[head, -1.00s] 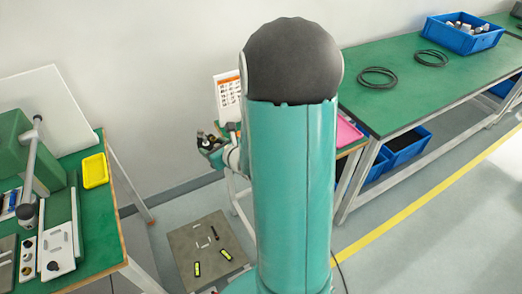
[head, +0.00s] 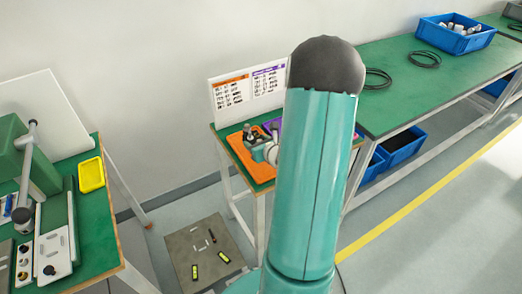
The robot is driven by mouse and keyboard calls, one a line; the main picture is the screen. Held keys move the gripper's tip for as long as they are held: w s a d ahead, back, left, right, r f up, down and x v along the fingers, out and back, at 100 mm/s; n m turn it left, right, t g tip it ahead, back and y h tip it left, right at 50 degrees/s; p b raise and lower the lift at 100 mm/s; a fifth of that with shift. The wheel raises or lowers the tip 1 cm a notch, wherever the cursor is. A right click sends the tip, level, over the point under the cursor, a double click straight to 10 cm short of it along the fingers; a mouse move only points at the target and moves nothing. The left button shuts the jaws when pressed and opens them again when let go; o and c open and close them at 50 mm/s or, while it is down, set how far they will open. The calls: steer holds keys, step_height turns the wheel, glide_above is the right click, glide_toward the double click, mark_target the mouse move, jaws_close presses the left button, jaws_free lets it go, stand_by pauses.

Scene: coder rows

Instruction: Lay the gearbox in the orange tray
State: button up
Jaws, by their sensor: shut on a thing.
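The orange tray (head: 240,153) lies on the small green table in the middle of the head view. My gripper (head: 254,138) is small, dark and partly hidden by my own arm, and it appears over the tray. It is shut on the gearbox, a small dark and grey-green piece (head: 259,144) that is hard to tell from the fingers. I cannot tell whether the gearbox touches the tray floor.
A sign board (head: 247,93) with orange and purple headings stands behind the tray. A purple tray (head: 273,124) is beside it, mostly behind my arm. A yellow tray (head: 91,174) lies on the left bench. Blue bins (head: 403,146) sit under the right bench.

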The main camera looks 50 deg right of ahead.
steer(key=shift+d+f, duration=0.85)
steer(key=shift+f, duration=0.2)
steer(key=shift+d+f, duration=0.15)
steer(key=shift+f, duration=1.45)
steer(key=shift+f, duration=0.2)
steer(key=o, duration=1.4)
steer(key=shift+c, duration=0.2)
